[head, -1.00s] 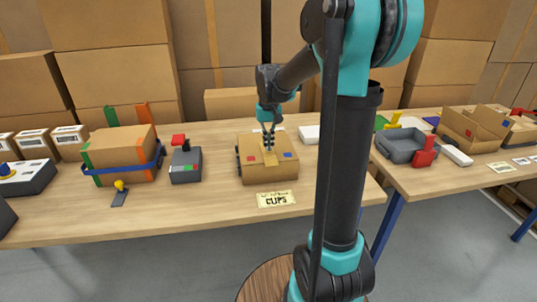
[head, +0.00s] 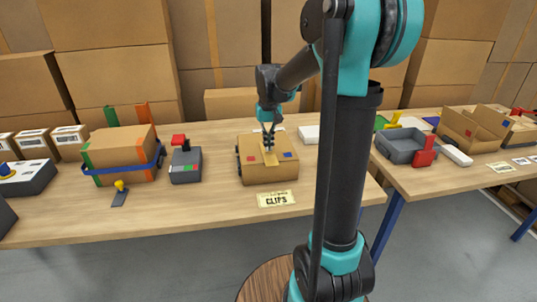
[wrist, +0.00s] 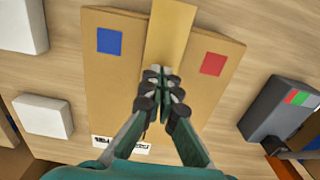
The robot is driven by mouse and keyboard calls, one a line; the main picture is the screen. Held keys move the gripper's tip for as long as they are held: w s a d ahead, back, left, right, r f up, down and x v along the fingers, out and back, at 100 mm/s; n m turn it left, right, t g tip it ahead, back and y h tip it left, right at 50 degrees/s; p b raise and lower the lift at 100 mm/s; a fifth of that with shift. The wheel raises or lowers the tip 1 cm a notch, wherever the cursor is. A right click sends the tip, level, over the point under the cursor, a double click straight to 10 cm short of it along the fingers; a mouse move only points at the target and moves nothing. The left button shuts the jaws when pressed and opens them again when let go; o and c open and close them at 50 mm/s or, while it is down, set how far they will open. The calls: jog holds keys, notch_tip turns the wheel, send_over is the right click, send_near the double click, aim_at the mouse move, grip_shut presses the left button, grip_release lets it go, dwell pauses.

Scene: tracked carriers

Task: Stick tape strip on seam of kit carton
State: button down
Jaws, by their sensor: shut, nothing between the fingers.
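The kit carton (head: 250,176) is a closed brown box near the middle of the table, with a blue and a red square on top. It also shows in the wrist view (wrist: 120,80). A paler tan tape strip (wrist: 168,28) lies along the middle of its top, between the squares, and looks flat. The strip also shows in the head view (head: 270,159). My gripper (wrist: 160,75) points down over the strip, fingertips together with nothing between them, at or just above its surface. The fingers hide part of the strip and the seam beneath.
A sign (head: 276,199) reading CLIPS lies before the carton. A grey device with a red top (head: 185,163) and a blue-banded carton (head: 122,157) stand to the left. A white block (head: 309,134) is behind right. A grey tray (head: 402,148) sits on the right table.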

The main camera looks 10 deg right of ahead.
aim_at(272, 164)
jog(key=shift+f, duration=0.7)
dwell(0.6)
jog(key=shift+r, duration=0.15)
dwell(0.5)
jog(key=shift+r, duration=0.2)
jog(key=s, duration=1.1)
dwell(1.7)
jog(key=shift+f, duration=0.45)
jog(key=shift+w, duration=2.05)
dwell(0.5)
